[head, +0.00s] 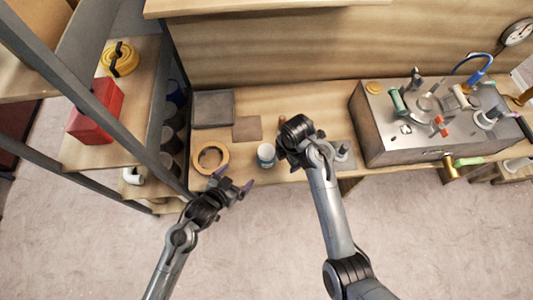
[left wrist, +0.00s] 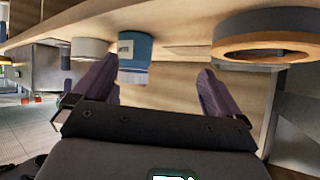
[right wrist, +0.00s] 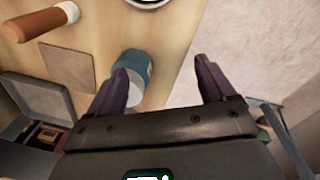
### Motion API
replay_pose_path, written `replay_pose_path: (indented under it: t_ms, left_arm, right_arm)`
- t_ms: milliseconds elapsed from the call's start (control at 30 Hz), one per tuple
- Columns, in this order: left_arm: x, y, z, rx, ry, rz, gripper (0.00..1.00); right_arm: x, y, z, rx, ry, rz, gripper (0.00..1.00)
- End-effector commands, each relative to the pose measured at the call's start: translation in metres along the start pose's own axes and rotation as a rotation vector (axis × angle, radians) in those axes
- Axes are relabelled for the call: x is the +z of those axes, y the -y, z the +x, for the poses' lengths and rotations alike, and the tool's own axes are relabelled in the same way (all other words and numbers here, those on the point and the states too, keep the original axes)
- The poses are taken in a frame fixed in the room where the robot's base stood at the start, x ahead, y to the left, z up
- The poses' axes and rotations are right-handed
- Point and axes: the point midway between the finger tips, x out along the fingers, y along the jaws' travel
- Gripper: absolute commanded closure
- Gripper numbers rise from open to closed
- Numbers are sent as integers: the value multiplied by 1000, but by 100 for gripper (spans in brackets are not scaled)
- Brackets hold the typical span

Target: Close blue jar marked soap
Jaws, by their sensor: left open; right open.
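The blue jar (head: 266,156) stands on the wooden bench between my two grippers. Its blue side and a small label show in the left wrist view (left wrist: 135,47). It has a white upper part; I cannot tell whether that is a lid or a bare neck. In the right wrist view the jar (right wrist: 137,66) is partly behind the left-hand finger. My left gripper (head: 236,186) is open and empty, in front of the bench, left of the jar. My right gripper (head: 285,150) is open and empty, above and right of the jar. A white round piece (left wrist: 90,48) stands beside the jar.
A tan ring (head: 210,158) lies left of the jar. A dark box (head: 213,108) and a brown square (head: 247,129) lie behind it. A brown-handled item (right wrist: 45,22) lies nearby. A metal case with fittings (head: 378,132) stands right. Shelf uprights rise at left.

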Motion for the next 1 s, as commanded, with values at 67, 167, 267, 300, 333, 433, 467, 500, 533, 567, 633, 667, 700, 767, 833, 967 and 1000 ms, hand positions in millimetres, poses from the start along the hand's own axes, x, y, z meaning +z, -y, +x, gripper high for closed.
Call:
replay_pose_path:
  t_ms: [67, 167, 267, 300, 333, 433, 467, 500, 533, 567, 633, 667, 700, 767, 833, 967, 1000]
  left_arm:
    - [-8, -5, 8, 30, -44, 9, 1]
    - [-14, -12, 16, 67, -94, 10, 1]
    - [-19, -18, 22, 100, -136, 10, 1]
    - [-20, -21, 23, 112, -150, 10, 1]
    - [-21, -22, 25, 119, -158, 9, 1]
    - [-24, -25, 27, 136, -180, 7, 1]
    - [-24, -26, 28, 140, -185, 6, 1]
    - [-24, -26, 28, 144, -189, 5, 1]
    - [-24, -27, 28, 146, -192, 5, 1]
    - [-25, -27, 29, 148, -193, 5, 1]
    - [-25, -28, 29, 150, -196, 4, 1]
    - [-25, -28, 29, 150, -196, 4, 1]
    - [-25, -28, 29, 150, -196, 4, 1]
    - [-25, -28, 29, 150, -196, 4, 1]
    - [-25, -27, 29, 149, -196, 4, 1]
    - [-25, -28, 30, 149, -196, 4, 1]
    - [-26, -28, 30, 149, -196, 4, 1]
  right_arm:
    - [-8, -22, -15, -16, -4, -158, 17]
    - [-17, -41, -26, -39, -10, -347, 17]
    - [-25, -56, -36, -60, -15, -511, 17]
    - [-28, -60, -40, -67, -17, -565, 17]
    - [-30, -63, -42, -71, -19, -599, 17]
    - [-34, -69, -48, -83, -21, -686, 17]
    - [-35, -70, -49, -85, -22, -703, 17]
    - [-36, -72, -50, -86, -22, -721, 17]
    - [-37, -73, -51, -88, -23, -731, 17]
    - [-37, -73, -51, -89, -23, -740, 17]
    - [-38, -73, -51, -90, -24, -748, 17]
    - [-38, -73, -51, -91, -24, -749, 17]
    - [-38, -73, -51, -91, -24, -749, 17]
    - [-38, -73, -51, -90, -24, -748, 17]
    - [-38, -73, -51, -90, -24, -747, 17]
    - [-38, -73, -51, -90, -24, -746, 17]
    - [-38, -73, -51, -90, -24, -746, 17]
